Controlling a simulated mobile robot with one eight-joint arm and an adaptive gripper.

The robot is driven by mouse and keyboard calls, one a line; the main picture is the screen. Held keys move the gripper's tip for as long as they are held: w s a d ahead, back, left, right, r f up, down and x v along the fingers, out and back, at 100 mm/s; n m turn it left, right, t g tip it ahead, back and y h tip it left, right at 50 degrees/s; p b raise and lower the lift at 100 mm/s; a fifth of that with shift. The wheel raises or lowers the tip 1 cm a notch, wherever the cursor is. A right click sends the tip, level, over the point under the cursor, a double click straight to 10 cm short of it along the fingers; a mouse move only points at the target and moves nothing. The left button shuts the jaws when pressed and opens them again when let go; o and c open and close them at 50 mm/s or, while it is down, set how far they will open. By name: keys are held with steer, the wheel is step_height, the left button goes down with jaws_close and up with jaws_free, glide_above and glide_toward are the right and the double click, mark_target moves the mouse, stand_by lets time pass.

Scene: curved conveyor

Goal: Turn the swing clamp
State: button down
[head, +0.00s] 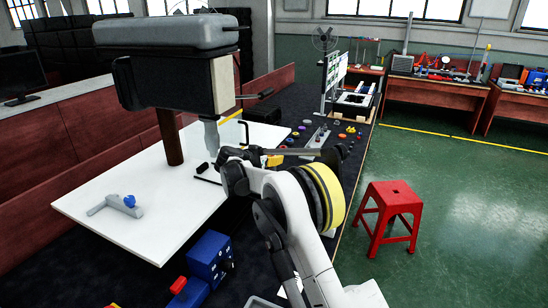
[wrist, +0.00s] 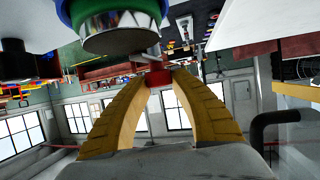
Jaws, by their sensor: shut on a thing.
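In the wrist view, my gripper (wrist: 156,76) has its two yellow fingers closed in at their tips on a small red piece (wrist: 154,78). I cannot tell whether this red piece belongs to the swing clamp. A round green, blue and grey part (wrist: 118,28) is close by, above the fingertips in the picture. In the head view, my own arm hides most of the area around my gripper. A grey bracket with a blue knob (head: 128,201) lies on the white board, apart from my arm; I cannot tell whether it is the clamp.
A large grey-topped press (head: 170,35) stands over the white board (head: 150,235), close to my arm. A blue box (head: 208,255) is at the board's front. Small coloured parts (head: 350,130) lie on the dark table. A red stool (head: 395,195) stands on the open green floor.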

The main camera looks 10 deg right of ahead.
steer(key=shift+f+m+g+h, duration=0.15)
steer(key=shift+m+g+h, duration=0.15)
steer(key=shift+m+g, duration=0.2)
steer(key=c, duration=1.1)
jaws_free()
steer(key=v, duration=1.2)
